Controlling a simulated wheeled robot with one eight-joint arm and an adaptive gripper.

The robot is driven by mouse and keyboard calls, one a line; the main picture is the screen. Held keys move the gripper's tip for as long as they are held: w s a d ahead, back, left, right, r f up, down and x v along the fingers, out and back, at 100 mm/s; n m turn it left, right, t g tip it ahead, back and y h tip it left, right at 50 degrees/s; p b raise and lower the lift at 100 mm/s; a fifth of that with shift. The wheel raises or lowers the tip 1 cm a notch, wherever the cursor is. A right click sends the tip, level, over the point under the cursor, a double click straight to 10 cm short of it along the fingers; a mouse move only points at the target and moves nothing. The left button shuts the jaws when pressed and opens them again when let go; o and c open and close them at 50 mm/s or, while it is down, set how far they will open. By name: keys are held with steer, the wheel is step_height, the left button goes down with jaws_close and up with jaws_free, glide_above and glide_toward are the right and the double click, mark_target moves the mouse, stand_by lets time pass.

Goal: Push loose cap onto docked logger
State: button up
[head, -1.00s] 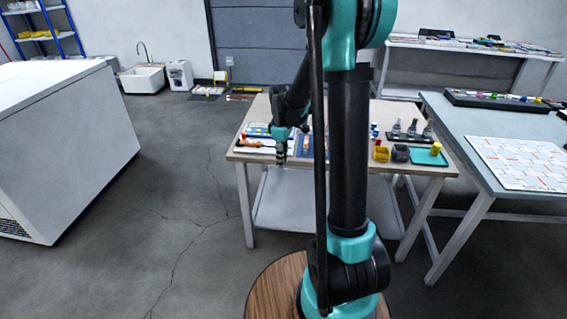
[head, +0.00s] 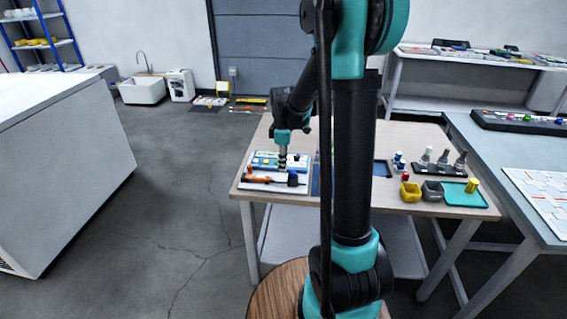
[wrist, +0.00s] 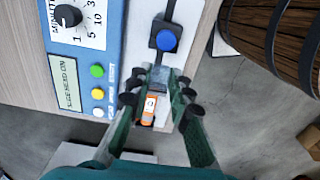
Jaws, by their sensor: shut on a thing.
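My gripper (wrist: 158,88) points down over a white mat (wrist: 139,52) beside a blue timer box. Its fingers are shut on a small grey piece (wrist: 158,77), which looks like the loose cap. An orange body with a white label (wrist: 149,108), likely the logger, shows between the fingers, in line with the grey piece. A black block with a round blue top (wrist: 166,39) sits on the mat just beyond the fingertips. In the head view my gripper (head: 283,165) is over the mat, with orange parts (head: 258,178) at its left. The exact contact between cap and logger is hidden.
The blue timer box (wrist: 97,50), with a dial and coloured buttons, stands close along one side of the mat. Yellow and grey cups (head: 411,191), a teal tray (head: 462,197) and several bottles stand right on the table. The table's front edge is near the mat.

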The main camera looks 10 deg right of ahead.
mark_target(277, 182)
steer(key=shift+f, duration=3.05)
steer(key=shift+w+a+f, duration=0.1)
steer(key=shift+w+a, duration=0.1)
steer(key=shift+a, duration=0.4)
steer(key=shift+w+a, duration=0.2)
steer(key=shift+a, duration=0.4)
jaws_close()
stand_by(0.4)
steer(key=o, duration=0.9)
jaws_free()
steer(key=shift+o, duration=0.4)
steer(key=shift+o, duration=1.1)
steer(key=shift+r, duration=0.7)
steer(key=shift+r, duration=2.9)
